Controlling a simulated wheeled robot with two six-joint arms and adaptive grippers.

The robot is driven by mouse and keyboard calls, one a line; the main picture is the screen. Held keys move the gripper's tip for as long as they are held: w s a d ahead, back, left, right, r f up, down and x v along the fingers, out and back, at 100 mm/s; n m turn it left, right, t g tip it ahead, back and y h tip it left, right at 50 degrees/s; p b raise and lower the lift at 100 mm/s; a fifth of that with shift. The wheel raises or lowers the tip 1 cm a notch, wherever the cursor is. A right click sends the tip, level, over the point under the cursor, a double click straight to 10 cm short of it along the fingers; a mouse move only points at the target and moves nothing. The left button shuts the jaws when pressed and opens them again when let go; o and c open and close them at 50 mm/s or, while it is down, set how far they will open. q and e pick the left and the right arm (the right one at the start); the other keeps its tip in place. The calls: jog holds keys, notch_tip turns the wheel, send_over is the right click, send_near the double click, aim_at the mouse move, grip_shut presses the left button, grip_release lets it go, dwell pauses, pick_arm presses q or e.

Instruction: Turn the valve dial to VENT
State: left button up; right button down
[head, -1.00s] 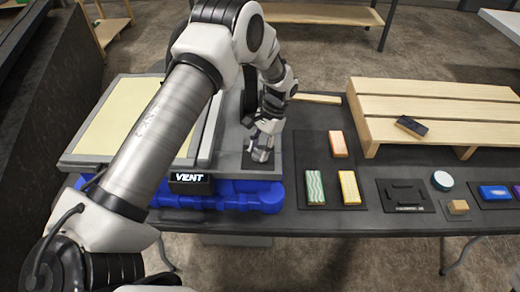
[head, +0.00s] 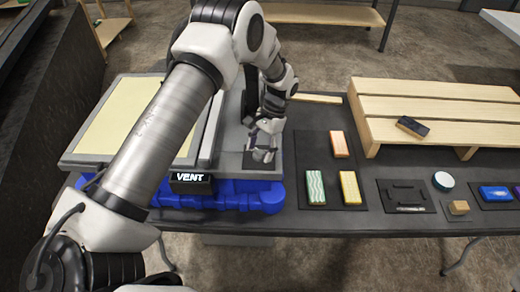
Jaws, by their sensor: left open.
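The console (head: 220,161) is a grey-topped unit with a pale yellow panel (head: 120,120), resting on a blue base (head: 235,196) at the left of the table. A small black display (head: 190,178) on its front edge reads VENT in white letters. My left gripper (head: 262,156) is open and points down over a dark square patch at the console's right front. The valve dial cannot be made out; the gripper covers that spot. My left arm hides part of the yellow panel. My right gripper is not in view.
Right of the console, a dark mat (head: 318,180) holds an orange block (head: 339,144), a green wavy block (head: 315,188) and a yellow block (head: 350,188). A wooden pallet (head: 440,105) with a dark block (head: 412,127) stands at the back right. A round white-topped tin (head: 443,181) lies nearer.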

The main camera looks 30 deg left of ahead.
pick_arm(q)
jog(key=v, duration=1.1)
jog(key=shift+r, duration=0.3)
jog(key=shift+w+f, duration=0.1)
